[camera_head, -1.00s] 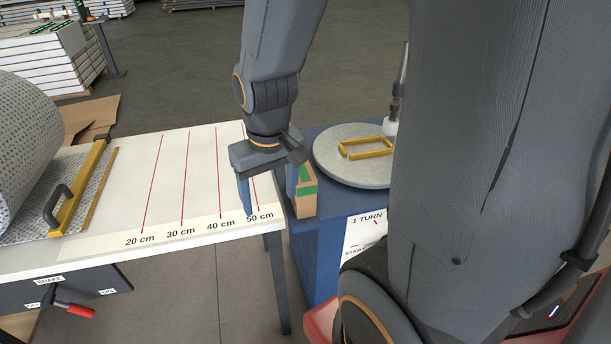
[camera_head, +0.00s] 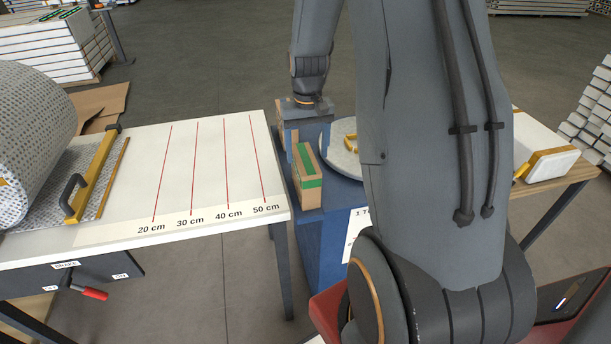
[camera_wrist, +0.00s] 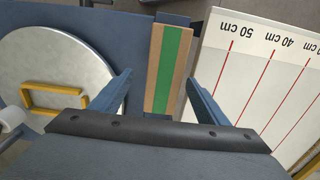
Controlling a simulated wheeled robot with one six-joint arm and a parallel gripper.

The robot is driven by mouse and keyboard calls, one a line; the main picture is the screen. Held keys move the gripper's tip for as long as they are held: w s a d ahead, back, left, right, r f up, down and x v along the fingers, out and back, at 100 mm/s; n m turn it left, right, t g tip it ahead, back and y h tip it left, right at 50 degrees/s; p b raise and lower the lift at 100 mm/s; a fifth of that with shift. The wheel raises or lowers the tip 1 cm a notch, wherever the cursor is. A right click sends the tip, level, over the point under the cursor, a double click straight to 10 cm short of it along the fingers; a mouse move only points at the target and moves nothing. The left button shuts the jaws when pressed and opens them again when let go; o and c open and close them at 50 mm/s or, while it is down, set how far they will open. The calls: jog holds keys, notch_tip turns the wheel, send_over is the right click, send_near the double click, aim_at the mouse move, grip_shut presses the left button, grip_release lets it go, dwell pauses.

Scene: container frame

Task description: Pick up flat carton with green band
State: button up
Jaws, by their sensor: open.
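The flat carton with the green band (camera_head: 307,176) is brown cardboard and stands at the left edge of the blue stand, beside the white measuring table. In the wrist view the carton (camera_wrist: 167,68) lies ahead, between the lines of the two fingers. My gripper (camera_wrist: 160,82) is open and empty, with one blue finger towards each side of the carton. In the head view my gripper (camera_head: 306,142) is at the carton's far end. I cannot tell whether a finger touches it.
The white table (camera_head: 190,185) with red distance lines is close on the left. A round grey disc (camera_head: 340,140) with a yellow frame (camera_wrist: 45,97) lies on the blue stand (camera_head: 320,262). A large roll (camera_head: 35,140) sits at far left.

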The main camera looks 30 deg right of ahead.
aim_at(306, 167)
jog(key=f, duration=0.1)
jog(key=f+p, duration=0.1)
jog(key=f, duration=0.1)
jog(key=f+p, duration=0.1)
jog(key=f, duration=0.1)
jog(key=shift+s+a+f, duration=0.2)
jog(key=shift+s+a, duration=0.15)
jog(key=shift+a, duration=0.05)
jog(key=shift+f, duration=0.7)
jog(key=c, duration=1.4)
jog(key=shift+w, duration=0.1)
jog(key=shift+c, duration=0.3)
jog(key=shift+r, duration=0.15)
